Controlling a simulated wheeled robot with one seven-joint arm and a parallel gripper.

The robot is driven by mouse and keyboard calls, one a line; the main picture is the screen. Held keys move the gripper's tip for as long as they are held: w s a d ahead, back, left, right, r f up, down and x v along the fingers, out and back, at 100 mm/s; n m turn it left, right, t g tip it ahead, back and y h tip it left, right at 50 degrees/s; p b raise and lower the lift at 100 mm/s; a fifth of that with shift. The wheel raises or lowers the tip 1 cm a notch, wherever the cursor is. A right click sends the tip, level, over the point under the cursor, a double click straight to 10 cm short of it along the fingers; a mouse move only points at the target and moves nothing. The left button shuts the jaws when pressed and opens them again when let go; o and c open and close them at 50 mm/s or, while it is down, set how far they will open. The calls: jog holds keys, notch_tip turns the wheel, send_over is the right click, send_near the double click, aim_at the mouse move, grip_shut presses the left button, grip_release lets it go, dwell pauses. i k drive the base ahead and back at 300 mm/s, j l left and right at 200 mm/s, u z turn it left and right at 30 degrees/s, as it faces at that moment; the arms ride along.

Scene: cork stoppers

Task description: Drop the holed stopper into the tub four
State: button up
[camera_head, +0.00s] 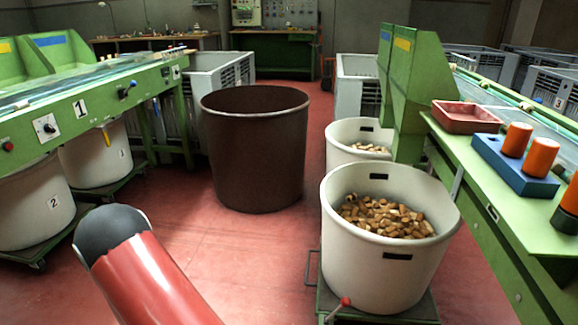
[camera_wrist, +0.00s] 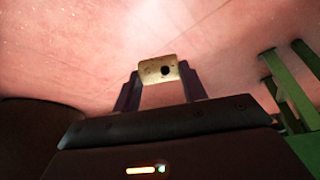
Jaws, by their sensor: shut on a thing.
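The stopper sits between the two fingertips, over the red floor. My gripper is not visible in the head view; only my red arm shows at the bottom. Two white tubs with corks stand at right: a near tub (camera_head: 375,277) and a far tub (camera_head: 345,133). Two more stand at left under the green bench, a tub marked 2 (camera_head: 30,205) and a tub marked 3 (camera_head: 95,160). I cannot read a 4 on any.
A large brown bin (camera_head: 255,160) stands mid-floor. A green bench (camera_head: 500,200) at right carries a red tray (camera_head: 466,117) and a blue block (camera_head: 510,167) with orange cylinders. Green legs (camera_wrist: 290,85) show at right in the wrist view. Red floor is clear before the bin.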

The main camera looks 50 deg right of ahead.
aim_at(352, 222)
jog(key=z, duration=2.15)
